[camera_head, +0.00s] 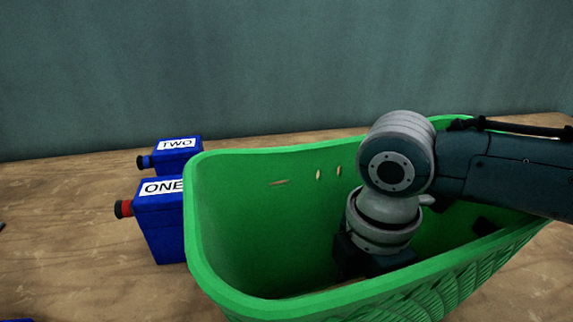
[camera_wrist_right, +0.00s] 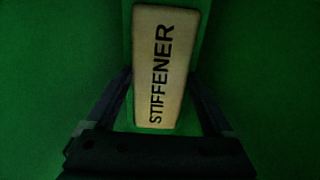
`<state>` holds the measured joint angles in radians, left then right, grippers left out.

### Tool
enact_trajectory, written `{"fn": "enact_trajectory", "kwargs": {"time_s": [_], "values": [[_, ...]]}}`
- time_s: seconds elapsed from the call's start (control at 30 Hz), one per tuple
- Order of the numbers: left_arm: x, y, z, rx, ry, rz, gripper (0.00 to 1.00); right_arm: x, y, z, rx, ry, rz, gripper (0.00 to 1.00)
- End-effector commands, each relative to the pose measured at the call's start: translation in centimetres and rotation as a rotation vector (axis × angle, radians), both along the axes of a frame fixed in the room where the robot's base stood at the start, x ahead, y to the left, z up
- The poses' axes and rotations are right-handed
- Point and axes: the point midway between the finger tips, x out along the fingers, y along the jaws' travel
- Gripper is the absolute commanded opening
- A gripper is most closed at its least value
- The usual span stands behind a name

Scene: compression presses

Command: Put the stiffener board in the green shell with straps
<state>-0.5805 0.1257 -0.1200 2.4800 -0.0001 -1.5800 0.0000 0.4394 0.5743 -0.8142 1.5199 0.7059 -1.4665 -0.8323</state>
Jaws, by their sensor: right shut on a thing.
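The stiffener board (camera_wrist_right: 160,65) is a pale, flat rectangular piece with STIFFENER printed in black. In the right wrist view it is between the two fingers of my right gripper (camera_wrist_right: 160,100), which is shut on it. Green surfaces surround the board in that view. In the head view the green shell (camera_head: 240,215) is a large open tub on the table, with several small pale slots in its far wall. My right arm reaches down into the shell from the right. The board and the right fingertips are hidden there. My left gripper is not in view.
Two blue boxes stand just left of the shell: one labelled ONE (camera_head: 165,225) with a red knob, one labelled TWO (camera_head: 178,158) with a dark knob. The wooden table (camera_head: 70,220) is mostly clear at the left. A teal wall stands behind.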

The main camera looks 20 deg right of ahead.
Motion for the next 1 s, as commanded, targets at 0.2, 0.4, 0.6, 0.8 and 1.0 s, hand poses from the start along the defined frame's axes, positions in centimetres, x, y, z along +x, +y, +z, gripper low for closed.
{"fn": "enact_trajectory", "kwargs": {"time_s": [0.2,0.4,0.6,0.8,1.0], "values": [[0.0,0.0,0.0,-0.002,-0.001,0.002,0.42,0.0,0.0,0.0,0.0,0.0,0.0,0.26],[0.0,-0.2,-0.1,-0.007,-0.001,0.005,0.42,0.0,0.0,-0.2,-0.001,0.0,0.0,0.98],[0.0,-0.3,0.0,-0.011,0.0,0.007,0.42,0.0,0.0,-0.2,0.0,0.0,0.0,1.0],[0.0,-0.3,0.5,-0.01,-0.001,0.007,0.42,0.1,0.0,1.3,0.0,-0.002,0.0,1.0],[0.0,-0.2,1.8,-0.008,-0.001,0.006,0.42,0.2,0.0,5.8,0.0,-0.005,0.0,1.0]]}}
